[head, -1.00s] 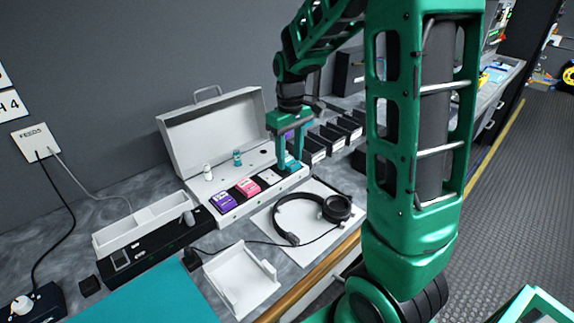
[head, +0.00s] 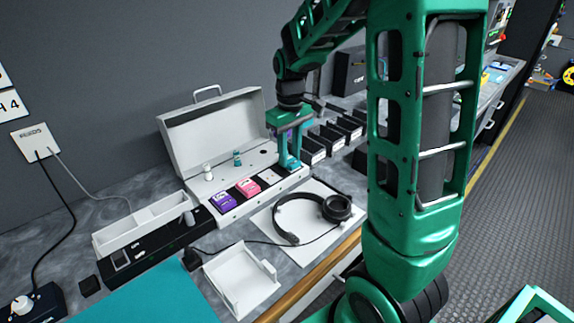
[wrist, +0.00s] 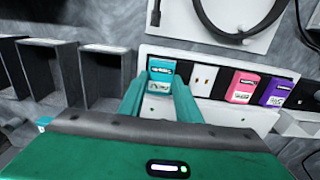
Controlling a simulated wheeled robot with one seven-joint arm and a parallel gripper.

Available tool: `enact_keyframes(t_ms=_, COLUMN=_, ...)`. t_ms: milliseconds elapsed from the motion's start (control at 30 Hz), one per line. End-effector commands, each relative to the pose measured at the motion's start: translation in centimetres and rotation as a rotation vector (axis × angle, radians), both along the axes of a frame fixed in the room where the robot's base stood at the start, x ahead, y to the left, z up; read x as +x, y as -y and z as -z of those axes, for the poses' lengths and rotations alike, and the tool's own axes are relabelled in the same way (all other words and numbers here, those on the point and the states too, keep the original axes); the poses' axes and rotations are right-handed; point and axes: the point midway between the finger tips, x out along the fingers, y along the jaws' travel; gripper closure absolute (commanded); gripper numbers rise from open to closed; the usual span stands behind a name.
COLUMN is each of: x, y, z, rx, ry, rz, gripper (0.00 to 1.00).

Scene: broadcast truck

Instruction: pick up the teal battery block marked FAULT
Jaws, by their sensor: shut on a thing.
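A teal battery block (wrist: 160,78) with a white label sits in the end slot of a white charging strip, between my fingers in the wrist view; its marking is too small to read. My gripper (wrist: 158,88) is shut on the block, one teal finger on each side. In the head view my gripper (head: 288,158) reaches down to the right end of the strip, and the block (head: 293,164) is mostly hidden by the fingers.
The strip also holds a pink block (head: 248,187) and a purple block (head: 222,202), with a white-faced slot (head: 269,176) beside mine. An open grey case (head: 212,130) stands behind. Black bins (head: 330,140) are to the right; headphones (head: 312,217) lie in front.

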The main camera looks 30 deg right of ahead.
Motion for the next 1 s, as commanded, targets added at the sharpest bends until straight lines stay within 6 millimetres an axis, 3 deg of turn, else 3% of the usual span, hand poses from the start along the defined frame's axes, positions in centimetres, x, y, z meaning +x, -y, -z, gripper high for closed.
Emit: enact_keyframes(t_ms=1000, x=0.0, y=0.0, z=-5.3, rx=0.0, ry=0.001, rz=0.0, gripper=0.85)
